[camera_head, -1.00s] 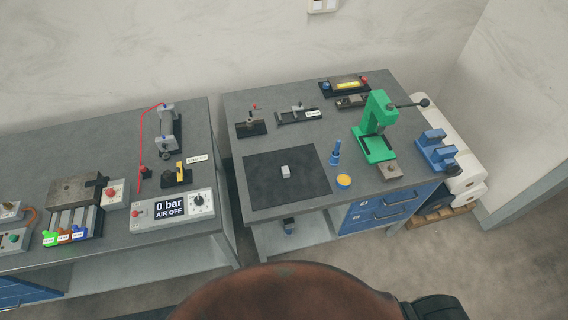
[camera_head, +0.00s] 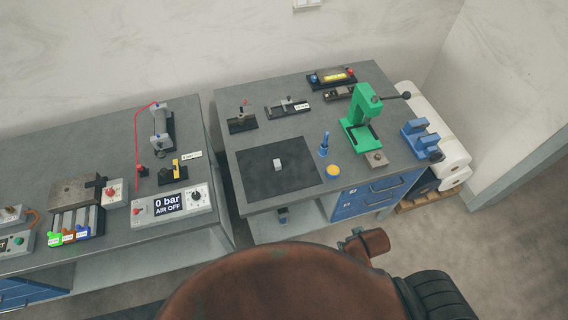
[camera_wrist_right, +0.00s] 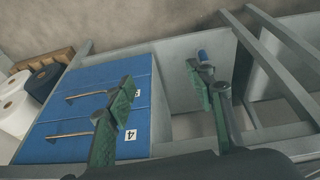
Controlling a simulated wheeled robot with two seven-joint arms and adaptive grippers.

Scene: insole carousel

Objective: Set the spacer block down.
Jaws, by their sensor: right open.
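A small light grey block (camera_head: 278,166), which looks like the spacer block, rests on the black mat (camera_head: 255,184) on the right-hand bench. Nothing touches it. My right gripper (camera_wrist_right: 157,94) is open and empty in the right wrist view, its two green-padded fingers apart in front of the bench's drawers and open shelf bay. The block does not show in that view. My left gripper is in neither view.
A green press (camera_head: 361,122), a blue tool (camera_head: 324,146) and a yellow-topped tin (camera_head: 333,170) stand right of the mat. Blue drawers (camera_wrist_right: 92,110) lie below the bench top. White rolls (camera_head: 446,152) stand at the far right.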

